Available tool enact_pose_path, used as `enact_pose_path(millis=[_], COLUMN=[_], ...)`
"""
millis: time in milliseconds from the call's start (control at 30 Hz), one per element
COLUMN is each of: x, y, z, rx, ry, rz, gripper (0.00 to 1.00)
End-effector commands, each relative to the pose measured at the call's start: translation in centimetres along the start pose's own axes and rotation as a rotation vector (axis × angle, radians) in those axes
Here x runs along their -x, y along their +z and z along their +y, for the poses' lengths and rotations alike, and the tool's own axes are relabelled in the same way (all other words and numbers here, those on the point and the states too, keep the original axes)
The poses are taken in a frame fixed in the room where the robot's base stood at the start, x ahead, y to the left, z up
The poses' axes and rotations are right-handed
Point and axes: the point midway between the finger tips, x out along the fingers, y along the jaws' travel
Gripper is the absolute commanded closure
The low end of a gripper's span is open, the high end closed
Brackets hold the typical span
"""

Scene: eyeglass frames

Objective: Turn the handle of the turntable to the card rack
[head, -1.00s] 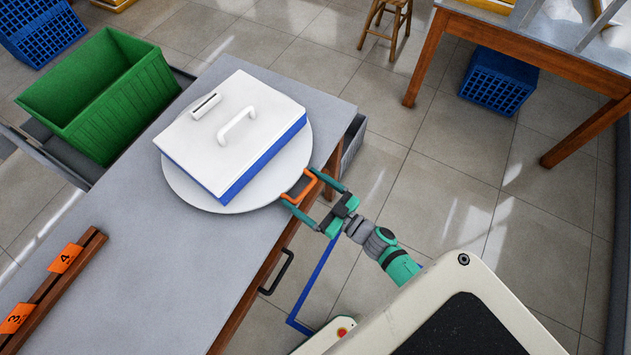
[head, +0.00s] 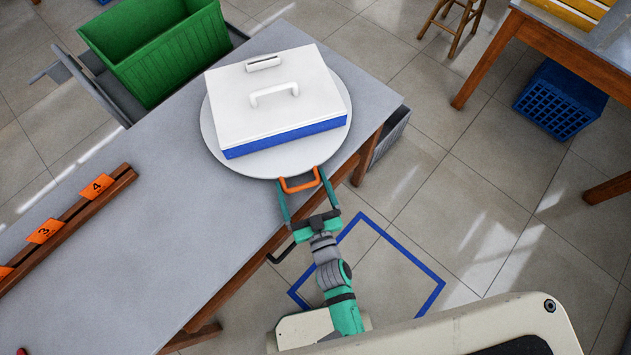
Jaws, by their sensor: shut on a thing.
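The round grey turntable (head: 216,146) lies on the table and carries a white and blue box (head: 240,110) with a white handle on its lid. The turntable's orange handle (head: 299,187) sticks out from its near edge. My gripper (head: 299,184) is shut on this handle, with one green finger at each side of it. The card rack (head: 88,217) is a brown wooden strip on the left part of the table, with orange numbered cards, 4 and 3 readable. It lies apart from the turntable, to its lower left.
The grey table (head: 185,220) has clear room between turntable and rack. A green bin (head: 160,55) stands behind the table. A black drawer-style handle (head: 282,252) is by the table's front edge, close to my arm. A blue square outline (head: 420,268) marks the floor.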

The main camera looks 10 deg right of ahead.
Motion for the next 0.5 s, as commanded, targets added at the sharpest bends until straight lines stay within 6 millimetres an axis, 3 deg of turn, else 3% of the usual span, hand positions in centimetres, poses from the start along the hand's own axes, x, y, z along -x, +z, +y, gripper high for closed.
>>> enact_pose_path(millis=[500], x=[-0.1], y=[0.1], z=[-1.4], rx=[0.001], ry=[0.008], rz=[-0.001], gripper=[0.50])
